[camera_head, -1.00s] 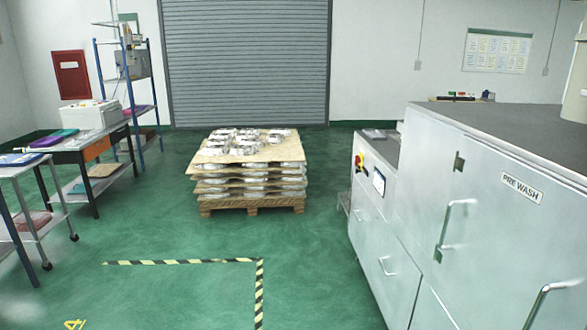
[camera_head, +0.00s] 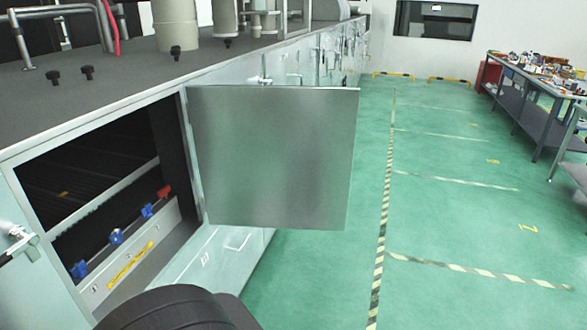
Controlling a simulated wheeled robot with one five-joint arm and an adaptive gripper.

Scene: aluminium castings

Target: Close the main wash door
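The main wash door, as I take it, is the grey metal door panel (camera_head: 275,157) in the camera_head view. It stands open, swung out from the right edge of a dark cabinet opening. No label is readable on it. The wash machine (camera_head: 110,112) fills the left side, and its opening shows dark racks and several blue and red fittings inside. A latch or handle (camera_head: 22,243) sits at the opening's left edge. A dark rounded part of my own arm shows at the bottom. My gripper is not in view.
Green floor (camera_head: 460,215) with striped tape lines is clear to the right of the door. A workbench (camera_head: 530,100) with clutter stands at the far right. Pipes and knobs (camera_head: 87,72) stand on the machine's top.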

